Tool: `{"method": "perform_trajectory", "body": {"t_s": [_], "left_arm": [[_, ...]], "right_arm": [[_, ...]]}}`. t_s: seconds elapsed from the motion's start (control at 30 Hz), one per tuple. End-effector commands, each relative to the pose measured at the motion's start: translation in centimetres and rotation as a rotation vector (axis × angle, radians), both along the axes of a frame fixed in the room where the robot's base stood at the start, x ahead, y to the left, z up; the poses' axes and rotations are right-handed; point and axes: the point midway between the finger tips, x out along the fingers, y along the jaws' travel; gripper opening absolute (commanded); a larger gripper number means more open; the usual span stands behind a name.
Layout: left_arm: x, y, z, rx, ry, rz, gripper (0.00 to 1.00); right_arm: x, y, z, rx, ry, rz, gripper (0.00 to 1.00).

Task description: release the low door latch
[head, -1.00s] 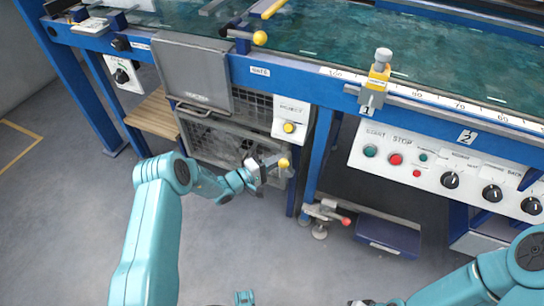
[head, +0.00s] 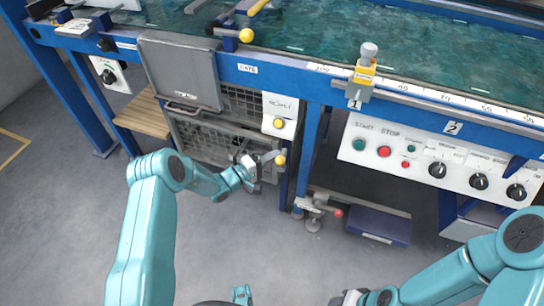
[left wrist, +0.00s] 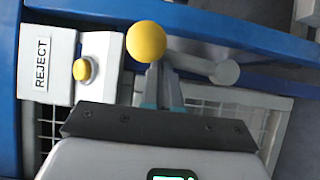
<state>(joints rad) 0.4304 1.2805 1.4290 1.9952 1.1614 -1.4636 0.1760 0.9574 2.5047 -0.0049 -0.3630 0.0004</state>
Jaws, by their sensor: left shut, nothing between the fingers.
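The low door latch is a grey lever with a yellow ball knob (head: 280,160), beside the lower mesh door (head: 205,136) under the REJECT button. In the left wrist view its ball (left wrist: 146,41) is large, and its grey bar runs right to a round pivot (left wrist: 225,72). My left gripper (head: 264,158) is shut and empty at the lever. In the left wrist view its fingers (left wrist: 160,88) point at the lever just below the ball, which partly hides the tips; I cannot tell whether they touch. My right gripper (head: 350,298) is cut by the bottom edge, its fingers unclear.
The REJECT panel with its yellow button (head: 279,123) is just above the latch. A blue frame leg (head: 309,150) and a clamp with a red tip (head: 318,208) stand to the right. A grey hatch (head: 180,72) is above the mesh door. The floor in front is clear.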

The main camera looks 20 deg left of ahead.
Motion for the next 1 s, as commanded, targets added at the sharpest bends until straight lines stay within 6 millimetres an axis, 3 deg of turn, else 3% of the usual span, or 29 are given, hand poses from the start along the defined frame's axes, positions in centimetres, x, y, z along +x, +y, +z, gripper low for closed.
{"method": "perform_trajectory", "body": {"t_s": [0.17, 0.3, 0.4, 0.7, 1.0], "left_arm": [[0.2, 1.3, -0.2, 0.001, -0.002, 0.000, 0.00], [0.3, 3.9, -0.2, 0.003, -0.003, -0.004, 0.00], [-2.0, 5.3, 0.8, -0.002, 0.004, -0.004, 0.00], [-6.6, 8.5, 0.9, 0.000, 0.001, -0.006, 0.00], [-7.6, 9.3, 0.9, -0.001, -0.001, -0.009, 0.00]], "right_arm": [[0.0, 0.0, -0.9, 0.000, 0.000, 0.000, 0.43], [0.0, 0.0, -2.5, 0.000, 0.000, 0.000, 0.43], [0.0, 0.0, -0.7, 0.000, 0.000, 0.000, 0.43], [0.0, 0.0, 0.4, 0.000, 0.000, 0.000, 0.43], [0.0, 0.0, 0.5, 0.000, 0.000, 0.000, 0.43]]}}
